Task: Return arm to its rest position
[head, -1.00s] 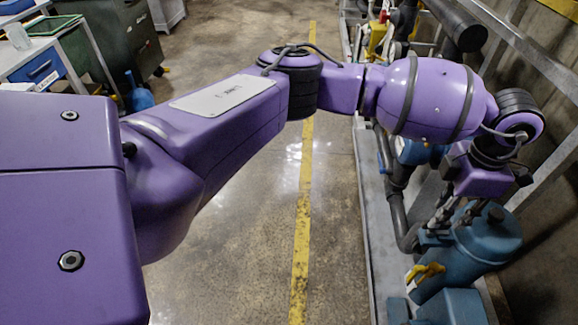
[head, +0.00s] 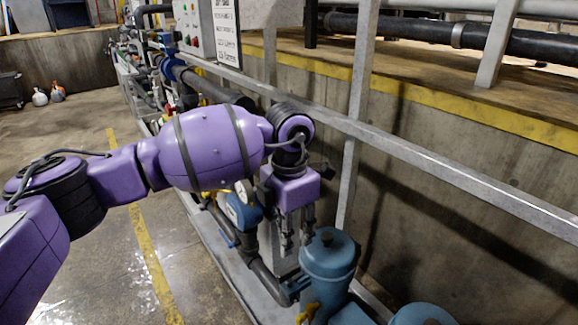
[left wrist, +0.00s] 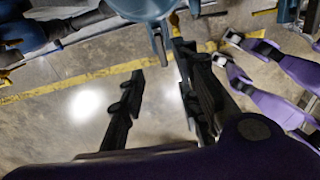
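My left arm reaches in from the left in the head view, its purple links bent down at the wrist. My left gripper (head: 297,238) points down just left of the teal tank (head: 329,256); its dark fingers stand apart with nothing between them. I cannot tell whether a finger touches the tank. In the left wrist view the left gripper (left wrist: 158,62) has its two black fingers spread, with bare floor showing between them. A teal rounded part (left wrist: 143,8) is close beyond the fingertips. My right gripper is not recognisable in either view.
A metal rail (head: 420,168) runs along the skid before a concrete wall (head: 430,230). Blue valve parts (head: 241,208) and dark pipes lie below my forearm. A control box (head: 194,28) stands at the back. The floor (head: 100,265) left of the skid is open.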

